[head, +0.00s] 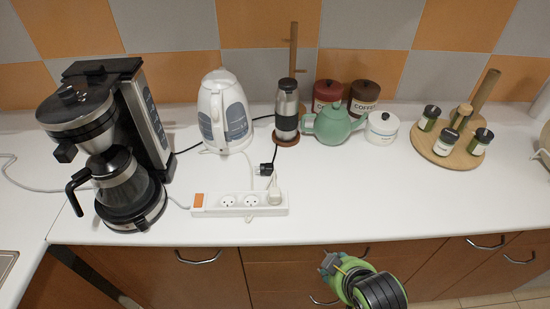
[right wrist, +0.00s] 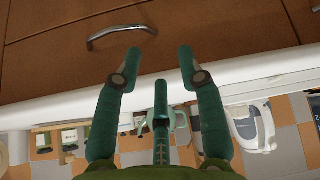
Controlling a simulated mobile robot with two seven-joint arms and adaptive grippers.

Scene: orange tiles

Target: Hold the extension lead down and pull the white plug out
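The white extension lead (head: 240,211) lies near the counter's front edge, with an orange switch at its left end. The white plug (head: 274,193) sits in its rightmost socket, its cord running back toward the kettle. Two sockets to its left are empty. My right gripper (head: 331,263) is in front of the counter edge, to the right of and nearer than the lead, touching nothing. In the right wrist view its fingers (right wrist: 159,55) are spread and empty. The lead and plug cannot be made out there. My left gripper is not in view.
A loose black plug (head: 264,169) lies behind the lead. A coffee maker (head: 119,180) stands left, a white kettle (head: 222,112) behind, and a green teapot (head: 333,126) right of a steel flask (head: 287,108). The counter right of the lead is clear. Drawer handles (head: 199,257) jut out below.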

